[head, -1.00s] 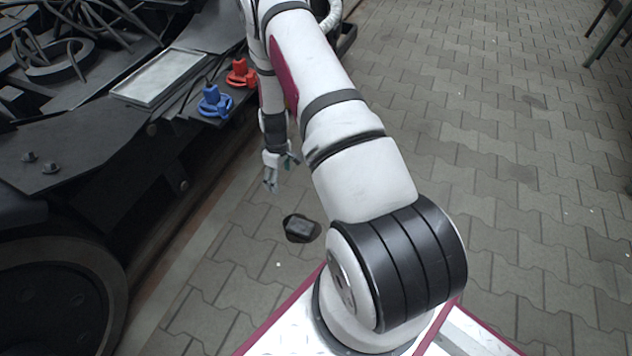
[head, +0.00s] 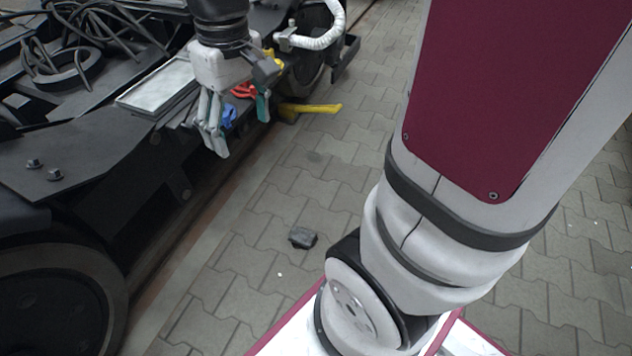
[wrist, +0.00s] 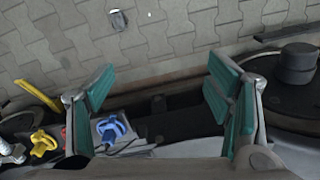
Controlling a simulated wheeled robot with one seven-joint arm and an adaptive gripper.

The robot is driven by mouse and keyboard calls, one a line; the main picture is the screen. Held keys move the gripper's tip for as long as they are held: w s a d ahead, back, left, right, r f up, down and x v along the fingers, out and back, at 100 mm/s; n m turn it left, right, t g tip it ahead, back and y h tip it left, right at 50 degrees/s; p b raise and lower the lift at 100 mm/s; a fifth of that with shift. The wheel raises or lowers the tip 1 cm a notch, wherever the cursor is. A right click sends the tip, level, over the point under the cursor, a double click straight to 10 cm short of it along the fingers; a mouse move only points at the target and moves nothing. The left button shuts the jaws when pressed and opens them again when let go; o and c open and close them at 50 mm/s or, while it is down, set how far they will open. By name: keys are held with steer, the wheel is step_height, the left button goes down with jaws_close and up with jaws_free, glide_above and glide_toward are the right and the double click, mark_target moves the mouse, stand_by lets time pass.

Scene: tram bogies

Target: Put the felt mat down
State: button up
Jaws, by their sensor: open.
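My gripper (head: 242,132) hangs fingers down beside the bogie's edge in the head view. Its teal-padded fingers are spread wide and nothing is between them; the wrist view shows the gap too (wrist: 160,88). I cannot make out a felt mat for certain in any view. A small dark grey piece (head: 303,237) lies on the paving, clear of the gripper; I cannot tell whether it is felt. A small piece with a pale top, on the paving in the wrist view (wrist: 119,20), seems to be the same thing.
The black bogie (head: 95,165) fills the left, with a shallow pale panel (head: 160,86) on its deck. Blue (wrist: 110,128), red (head: 243,90) and yellow (wrist: 42,143) handles stand near its edge. A yellow bar (head: 312,108) juts over the paving. Open paving lies right of the bogie.

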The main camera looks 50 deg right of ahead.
steer(key=s+a+r+m, duration=0.1)
steer(key=s+a+r, duration=0.1)
steer(key=s, duration=0.8)
steer(key=s+a+r, duration=0.1)
steer(key=s+r, duration=0.1)
steer(key=s, duration=0.9)
steer(key=shift+a+r+m+h, duration=0.25)
steer(key=shift+a+m+h, duration=0.05)
steer(key=shift+a+m, duration=0.1)
step_height(320, 180, up, 36)
steer(key=t+p, duration=0.4)
steer(key=p, duration=3)
steer(key=shift+d+n, duration=0.25)
steer(key=shift+n, duration=0.05)
steer(key=shift+w, duration=0.1)
